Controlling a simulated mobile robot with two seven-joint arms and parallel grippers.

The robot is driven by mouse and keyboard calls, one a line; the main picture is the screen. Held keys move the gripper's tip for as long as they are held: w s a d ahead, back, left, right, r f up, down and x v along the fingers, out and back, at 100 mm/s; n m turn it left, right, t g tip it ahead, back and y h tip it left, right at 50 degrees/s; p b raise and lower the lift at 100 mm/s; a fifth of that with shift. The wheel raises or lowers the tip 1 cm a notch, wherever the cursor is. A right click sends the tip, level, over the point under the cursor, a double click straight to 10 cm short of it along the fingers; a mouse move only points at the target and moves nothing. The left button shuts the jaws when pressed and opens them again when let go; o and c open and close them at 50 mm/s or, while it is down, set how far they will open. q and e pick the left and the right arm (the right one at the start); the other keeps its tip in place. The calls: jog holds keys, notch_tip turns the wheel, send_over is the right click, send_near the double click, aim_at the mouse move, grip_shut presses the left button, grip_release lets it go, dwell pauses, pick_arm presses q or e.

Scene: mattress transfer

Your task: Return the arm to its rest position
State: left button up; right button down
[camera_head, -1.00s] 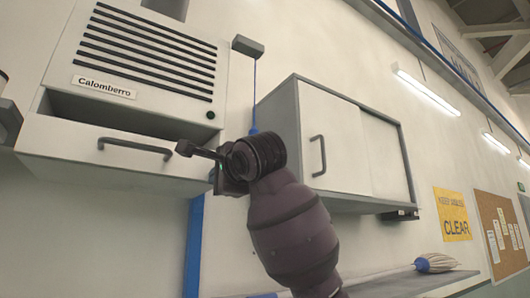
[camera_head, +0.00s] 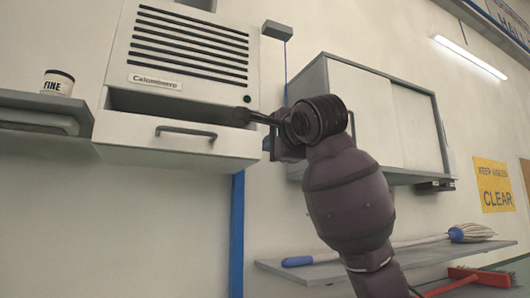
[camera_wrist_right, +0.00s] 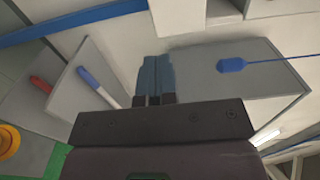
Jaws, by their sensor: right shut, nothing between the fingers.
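My right arm rises from the bottom of the head view. Its gripper (camera_head: 243,116) points left, in front of the right part of the Calomberro wall unit (camera_head: 185,75), near the handle of its lower drawer (camera_head: 178,150). In the right wrist view the two fingers (camera_wrist_right: 155,80) lie together, shut, with nothing between them. I cannot tell how far the fingertips are from the unit. My left gripper is not in view.
A wall cabinet (camera_head: 370,105) hangs behind my right arm. A shelf (camera_head: 400,257) below holds a mop (camera_head: 470,233). A red broom (camera_head: 480,277) is at the lower right. A can marked FINE (camera_head: 58,82) stands on a left shelf.

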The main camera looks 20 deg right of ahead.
jog(key=s, duration=0.2)
jog(key=s+b, duration=0.1)
jog(key=s, duration=0.2)
jog(key=shift+s+d+f, duration=0.2)
jog(key=shift+s, duration=0.1)
